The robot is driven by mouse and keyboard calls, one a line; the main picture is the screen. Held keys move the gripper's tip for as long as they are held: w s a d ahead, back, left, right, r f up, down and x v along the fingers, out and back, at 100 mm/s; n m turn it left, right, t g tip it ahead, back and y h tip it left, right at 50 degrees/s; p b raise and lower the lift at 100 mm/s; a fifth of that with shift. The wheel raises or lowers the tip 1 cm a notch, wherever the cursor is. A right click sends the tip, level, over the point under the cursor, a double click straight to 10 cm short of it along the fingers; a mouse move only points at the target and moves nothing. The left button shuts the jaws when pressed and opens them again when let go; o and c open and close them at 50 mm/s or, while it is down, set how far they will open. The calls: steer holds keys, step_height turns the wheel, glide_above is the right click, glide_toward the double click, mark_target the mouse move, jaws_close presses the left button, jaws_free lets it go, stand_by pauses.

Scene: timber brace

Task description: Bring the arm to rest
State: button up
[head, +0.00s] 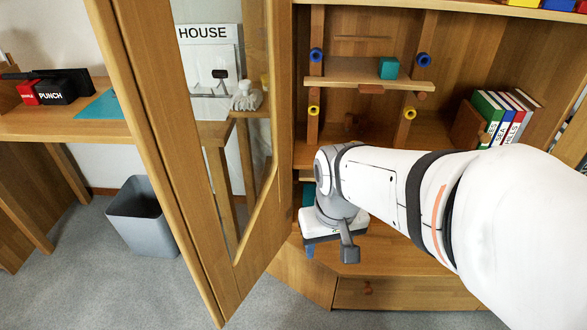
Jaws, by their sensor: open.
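My arm reaches in from the right side of the head view, across the front of an open wooden cabinet (455,62). My gripper (331,247) hangs at the arm's end, pointing down in front of the lower cabinet. It is open, and I see nothing held in it.
An open glazed door (165,130) stands close left of my gripper. Books (500,115) stand on the shelf at right. A drawer (410,292) lies below the arm. A grey bin (142,220) and desk (60,122) are at left. Carpet is clear in front.

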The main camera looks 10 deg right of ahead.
steer(key=shift+s+a, duration=0.15)
steer(key=shift+a, duration=0.1)
steer(key=shift+s, duration=0.1)
stand_by(0.5)
